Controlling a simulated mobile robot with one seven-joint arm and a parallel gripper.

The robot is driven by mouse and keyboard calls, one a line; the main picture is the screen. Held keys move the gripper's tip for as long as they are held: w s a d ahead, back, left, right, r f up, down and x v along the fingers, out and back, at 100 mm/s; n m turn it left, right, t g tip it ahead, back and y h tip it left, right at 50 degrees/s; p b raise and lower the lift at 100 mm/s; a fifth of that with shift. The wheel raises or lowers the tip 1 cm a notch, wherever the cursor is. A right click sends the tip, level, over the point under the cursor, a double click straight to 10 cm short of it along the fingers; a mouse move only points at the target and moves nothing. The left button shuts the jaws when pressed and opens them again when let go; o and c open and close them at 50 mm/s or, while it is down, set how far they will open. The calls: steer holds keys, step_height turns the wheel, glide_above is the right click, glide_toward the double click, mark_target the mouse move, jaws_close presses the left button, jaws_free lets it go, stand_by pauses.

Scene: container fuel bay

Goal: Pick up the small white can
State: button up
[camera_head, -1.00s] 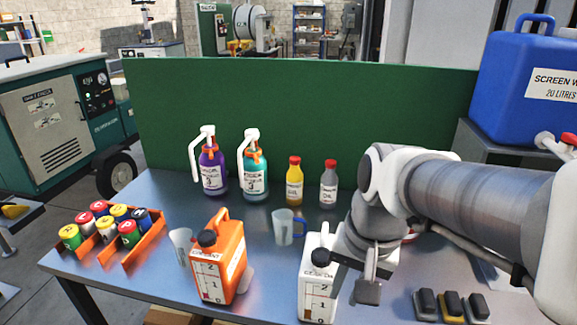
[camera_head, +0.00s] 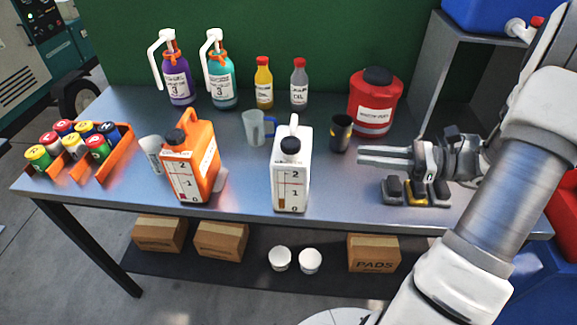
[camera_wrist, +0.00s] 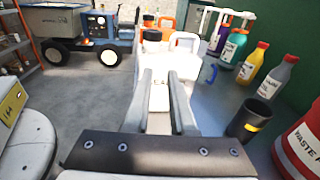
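The small white can (camera_head: 291,180) is a jerrycan with a dark cap, a top handle and a scale marked 2, 1, 0. It stands upright near the table's front edge, right of the orange can (camera_head: 190,165). My gripper (camera_head: 362,156) is open and empty, to the right of the white can, with its fingers pointing left towards it and a clear gap between. In the wrist view the white can (camera_wrist: 159,62) shows ahead, beyond and between the fingertips (camera_wrist: 160,77), its lower part partly hidden by them.
A dark cup (camera_head: 340,133) stands close behind the fingertips, with a red waste container (camera_head: 374,105) behind it. A clear jug (camera_head: 255,127) is behind the white can. Dark and yellow blocks (camera_head: 416,193) lie below my gripper. White tubs (camera_head: 280,259) sit on the lower shelf.

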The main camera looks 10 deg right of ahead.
mark_target(292, 163)
steer(key=shift+m+t, duration=0.5)
steer(key=shift+t, duration=0.3)
steer(key=x, duration=1)
steer(key=w+x, duration=0.1)
steer(key=x, duration=0.4)
steer(key=shift+w+f, duration=0.15)
steer(key=shift+f, duration=0.15)
jaws_close()
